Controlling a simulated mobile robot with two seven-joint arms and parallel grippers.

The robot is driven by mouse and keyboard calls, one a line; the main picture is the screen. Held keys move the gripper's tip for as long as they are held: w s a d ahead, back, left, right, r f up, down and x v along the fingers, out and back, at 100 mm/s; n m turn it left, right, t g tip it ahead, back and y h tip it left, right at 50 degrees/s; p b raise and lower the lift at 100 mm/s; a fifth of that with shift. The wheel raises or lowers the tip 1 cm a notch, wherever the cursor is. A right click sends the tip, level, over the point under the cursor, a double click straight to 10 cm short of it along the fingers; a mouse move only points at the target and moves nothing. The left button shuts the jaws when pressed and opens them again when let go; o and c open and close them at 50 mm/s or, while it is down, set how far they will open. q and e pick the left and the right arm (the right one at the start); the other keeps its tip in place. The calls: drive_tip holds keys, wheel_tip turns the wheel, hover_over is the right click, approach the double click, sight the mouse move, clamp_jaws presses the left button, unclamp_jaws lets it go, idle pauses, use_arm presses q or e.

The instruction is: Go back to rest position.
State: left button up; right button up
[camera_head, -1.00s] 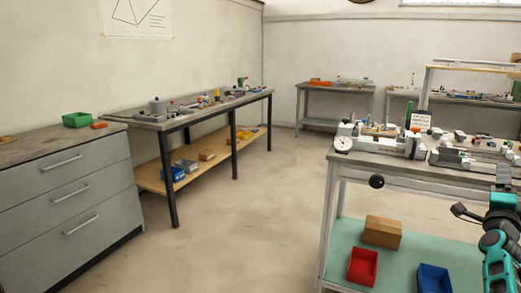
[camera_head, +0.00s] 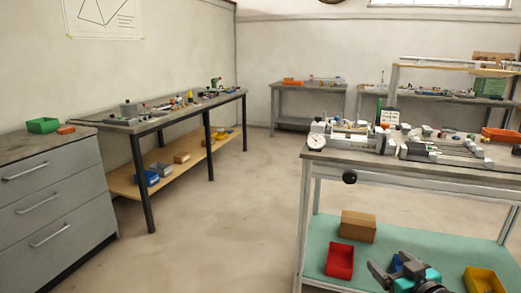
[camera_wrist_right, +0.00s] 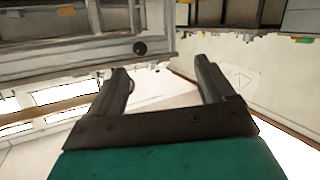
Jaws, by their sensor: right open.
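My right gripper (camera_head: 388,266) is low at the bottom edge of the head view, in front of the near workbench's lower shelf. Its dark fingers are apart, and part of my teal arm shows beside it. In the right wrist view the gripper (camera_wrist_right: 160,70) has two dark fingers spread with nothing between them. My left gripper is in neither view. The near workbench (camera_head: 430,173) stands at the right, with a dial gauge (camera_head: 318,142) and fixtures on its top.
The lower shelf (camera_head: 395,240) holds a cardboard box (camera_head: 358,226), a red bin (camera_head: 340,261), a yellow bin (camera_head: 484,280) and a partly hidden blue bin. A grey drawer cabinet (camera_head: 55,195) and a long bench (camera_head: 170,122) stand at left. The floor (camera_head: 230,225) between is clear.

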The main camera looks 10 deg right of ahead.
drive_tip(key=s+a+f+n+g+y, duration=0.25)
drive_tip(key=s+a+f, duration=0.35)
drive_tip(key=s+a, duration=0.3)
drive_tip(key=s+a+f+n+g+y, duration=0.1)
drive_tip(key=s+a+f+n+g, duration=0.25)
drive_tip(key=s+a+f, duration=0.45)
drive_tip(key=a+r+m+t, duration=0.1)
drive_tip(key=a+r+m, duration=0.25)
drive_tip(key=a, duration=0.55)
use_arm(q)
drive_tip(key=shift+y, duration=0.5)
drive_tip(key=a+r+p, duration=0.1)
drive_tip(key=p, duration=0.2)
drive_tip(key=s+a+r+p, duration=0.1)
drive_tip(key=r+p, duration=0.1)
drive_tip(key=p, duration=0.1)
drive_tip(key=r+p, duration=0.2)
drive_tip(key=p, duration=0.1)
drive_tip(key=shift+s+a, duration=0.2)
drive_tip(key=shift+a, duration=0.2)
use_arm(e)
drive_tip(key=shift+m+h, duration=0.35)
drive_tip(key=shift+m, duration=0.1)
drive_tip(key=d+r, duration=0.1)
drive_tip(key=s+r, duration=0.1)
drive_tip(key=r, duration=0.1)
drive_tip(key=d+r, duration=0.1)
drive_tip(key=shift+s+d+r, duration=0.2)
drive_tip(key=shift+s+d, duration=0.15)
